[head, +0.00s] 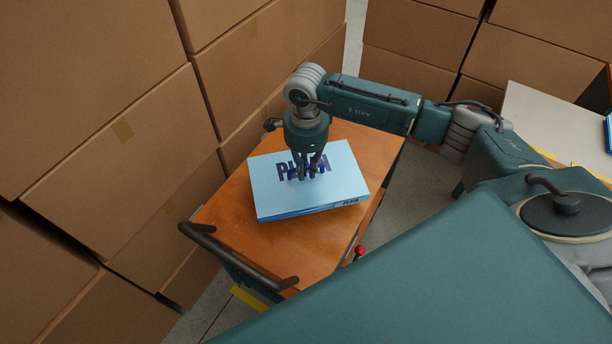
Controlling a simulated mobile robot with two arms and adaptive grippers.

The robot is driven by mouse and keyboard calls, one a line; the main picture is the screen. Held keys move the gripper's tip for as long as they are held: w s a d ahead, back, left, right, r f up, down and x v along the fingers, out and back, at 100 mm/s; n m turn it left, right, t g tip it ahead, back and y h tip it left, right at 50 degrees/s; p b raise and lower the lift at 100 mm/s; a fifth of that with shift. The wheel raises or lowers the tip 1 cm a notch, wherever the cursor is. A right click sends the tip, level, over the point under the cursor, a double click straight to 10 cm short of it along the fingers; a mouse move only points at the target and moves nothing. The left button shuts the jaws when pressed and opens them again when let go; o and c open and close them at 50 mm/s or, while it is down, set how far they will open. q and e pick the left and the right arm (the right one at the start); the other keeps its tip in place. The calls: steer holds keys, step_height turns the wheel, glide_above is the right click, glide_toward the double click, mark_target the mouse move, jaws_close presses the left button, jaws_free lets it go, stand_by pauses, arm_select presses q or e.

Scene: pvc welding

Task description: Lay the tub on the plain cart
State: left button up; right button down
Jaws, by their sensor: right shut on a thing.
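A flat light blue box with dark lettering (265,190) is the only thing I see that could be the tub. It is over the orange-brown top of the cart (225,215), turned slightly; I cannot tell whether it rests on the top or hangs just above it. My right gripper (309,173) points down at the middle of the box, its fingers shut at the upper face. The fingers hide part of the lettering and the exact contact. My left gripper is not in view.
Stacked cardboard boxes (100,90) stand close along the cart's left side, and more (420,40) stand behind. The cart has a dark handle (235,258) at its near end. A white table (545,120) is at the right, with a blue thing (608,132) at the picture's edge.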

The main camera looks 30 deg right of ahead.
mark_target(306, 177)
step_height(306, 177, down, 3)
steer(key=shift+p, duration=0.3)
steer(key=shift+w+f, duration=0.1)
steer(key=shift+f, duration=0.35)
steer(key=shift+f, duration=0.1)
steer(key=c, duration=1.7)
jaws_free()
steer(key=shift+f, duration=0.1)
steer(key=shift+s, duration=0.2)
